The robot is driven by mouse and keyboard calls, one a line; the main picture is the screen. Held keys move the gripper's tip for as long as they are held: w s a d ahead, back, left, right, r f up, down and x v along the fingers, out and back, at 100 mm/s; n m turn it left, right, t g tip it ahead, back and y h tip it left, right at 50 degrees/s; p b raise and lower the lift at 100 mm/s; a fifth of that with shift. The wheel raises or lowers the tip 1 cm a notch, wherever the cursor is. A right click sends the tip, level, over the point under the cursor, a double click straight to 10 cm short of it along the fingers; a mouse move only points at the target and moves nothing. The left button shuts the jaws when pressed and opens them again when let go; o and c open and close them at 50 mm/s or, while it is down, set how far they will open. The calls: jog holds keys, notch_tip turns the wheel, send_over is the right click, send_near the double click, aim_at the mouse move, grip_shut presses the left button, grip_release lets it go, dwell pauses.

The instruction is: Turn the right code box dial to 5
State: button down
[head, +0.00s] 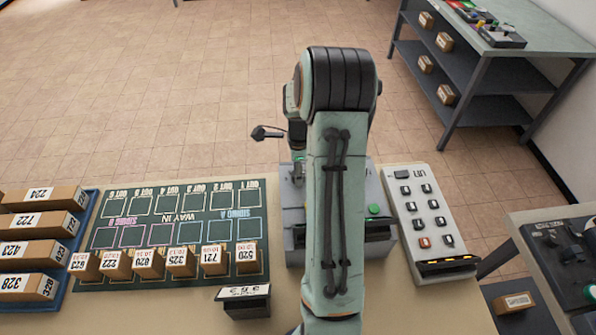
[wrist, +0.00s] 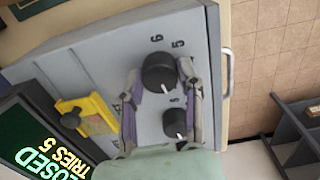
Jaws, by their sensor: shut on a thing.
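In the wrist view, the grey code box (wrist: 95,55) fills the middle, tilted in the picture. A black round dial (wrist: 158,72) sits between the fingertips of my gripper (wrist: 160,76), which is shut on it, one finger on each side. Digits 6 and 5 show beside this dial; other marks are partly hidden by the fingers. A second black dial (wrist: 175,122) lies nearer my palm, between the fingers. A yellow plate with a dark knob (wrist: 72,119) is at the left. In the head view, my arm covers much of the code box (head: 374,185).
In the head view, a button panel (head: 432,215) stands right of the box. A mat with small parcels (head: 150,262) and a blue tray of boxes (head: 75,262) are left. A dark numbered block (head: 243,300) stands in front.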

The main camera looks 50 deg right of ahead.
jog(key=shift+n, duration=0.4)
jog(key=n, duration=1)
jog(key=shift+f+n, duration=0.1)
jog(key=shift+n, duration=0.3)
jog(key=n, duration=0.6)
jog(key=shift+n, duration=0.3)
jog(key=n, duration=0.5)
jog(key=shift+n, duration=0.4)
jog(key=c, duration=0.7)
grip_release()
